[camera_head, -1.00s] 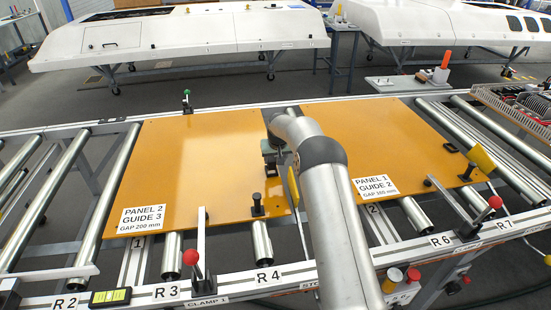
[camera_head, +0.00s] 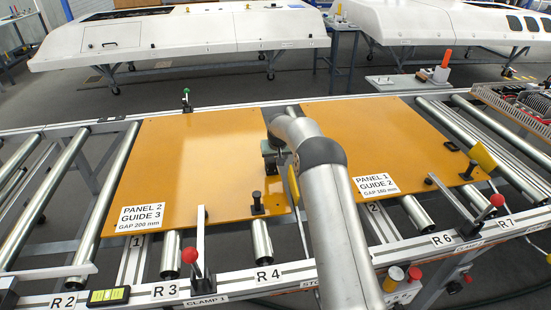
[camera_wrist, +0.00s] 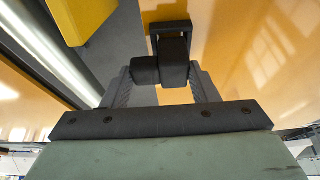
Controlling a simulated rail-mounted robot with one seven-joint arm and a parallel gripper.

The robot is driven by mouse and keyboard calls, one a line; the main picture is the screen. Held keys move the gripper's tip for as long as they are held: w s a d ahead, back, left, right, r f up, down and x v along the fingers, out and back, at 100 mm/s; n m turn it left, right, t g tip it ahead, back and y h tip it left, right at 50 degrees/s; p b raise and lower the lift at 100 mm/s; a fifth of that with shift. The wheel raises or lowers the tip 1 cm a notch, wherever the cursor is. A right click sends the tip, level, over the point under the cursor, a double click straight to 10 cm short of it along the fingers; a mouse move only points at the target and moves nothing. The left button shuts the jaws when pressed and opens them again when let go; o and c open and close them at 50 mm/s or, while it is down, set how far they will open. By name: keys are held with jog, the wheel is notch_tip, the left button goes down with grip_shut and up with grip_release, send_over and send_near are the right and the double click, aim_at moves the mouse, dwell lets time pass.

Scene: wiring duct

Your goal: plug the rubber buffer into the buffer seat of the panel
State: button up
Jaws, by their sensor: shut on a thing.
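My gripper (camera_wrist: 162,90) is shut on a black block-like piece (camera_wrist: 146,70), which I take for the rubber buffer. Directly beyond it in the wrist view is a black square frame (camera_wrist: 170,27) at the orange panel, possibly the buffer seat. The dark parts overlap, so I cannot tell whether they touch or are plugged together. In the head view my gripper (camera_head: 270,155) is near the gap between panel 2 (camera_head: 185,165) and panel 1 (camera_head: 370,130), partly hidden by my arm. The held piece cannot be made out there.
A yellow block (camera_wrist: 82,18) is close to the gripper's left in the wrist view. A black post (camera_head: 257,203) stands on panel 2's front edge. Red-knobbed clamps (camera_head: 191,257) and (camera_head: 495,201) stand along the front rail. Bare rollers (camera_head: 105,195) lie left of the panels.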

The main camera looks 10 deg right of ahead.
jog(key=shift+f+b, duration=0.5)
jog(key=shift+f, duration=0.35)
jog(key=o, duration=1.1)
jog(key=shift+o, duration=0.2)
jog(key=b+v, duration=0.1)
jog(key=v, duration=1.6)
jog(key=shift+s+r+b, duration=0.2)
jog(key=shift+b, duration=0.1)
